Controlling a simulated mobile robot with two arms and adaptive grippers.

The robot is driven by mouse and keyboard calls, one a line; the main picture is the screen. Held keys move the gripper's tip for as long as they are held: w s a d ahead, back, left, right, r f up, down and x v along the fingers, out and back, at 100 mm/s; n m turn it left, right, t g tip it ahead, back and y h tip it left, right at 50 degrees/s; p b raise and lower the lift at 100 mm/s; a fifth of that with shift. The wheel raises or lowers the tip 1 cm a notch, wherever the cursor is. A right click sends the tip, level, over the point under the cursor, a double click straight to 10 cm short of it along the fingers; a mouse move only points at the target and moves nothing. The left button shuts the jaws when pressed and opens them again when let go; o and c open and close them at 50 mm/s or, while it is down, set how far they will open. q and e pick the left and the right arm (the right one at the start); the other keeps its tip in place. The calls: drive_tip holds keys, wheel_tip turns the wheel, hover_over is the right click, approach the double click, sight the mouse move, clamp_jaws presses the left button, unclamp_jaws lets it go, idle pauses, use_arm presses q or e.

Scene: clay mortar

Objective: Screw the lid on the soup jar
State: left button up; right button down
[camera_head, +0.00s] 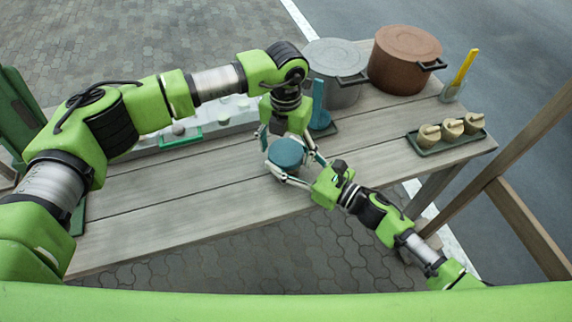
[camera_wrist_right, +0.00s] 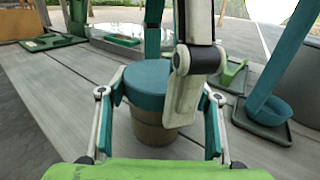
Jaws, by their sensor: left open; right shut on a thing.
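The soup jar (camera_wrist_right: 152,130) is a brown vessel standing upright on the wooden table. A round teal lid (camera_head: 286,152) sits on top of it; the lid also shows in the right wrist view (camera_wrist_right: 145,78). I cannot tell how far it is threaded. My right gripper (camera_head: 294,168) is shut around the jar's body from the front right, a finger on each side. My left gripper (camera_head: 289,142) points down from above, its fingers open and spread on either side of the lid. One of its fingers hides part of the lid's right side in the right wrist view.
A grey pot (camera_head: 336,63) and a brown pot (camera_head: 403,60) stand at the back. A blue ladle (camera_head: 318,105) stands on a rest close behind my left gripper. The front left tabletop is clear.

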use_arm(q)
drive_tip(key=shift+r, duration=0.1)
drive_tip(key=shift+r, duration=2.2)
drive_tip(key=o, duration=0.6)
wheel_tip(320, 180, up, 12)
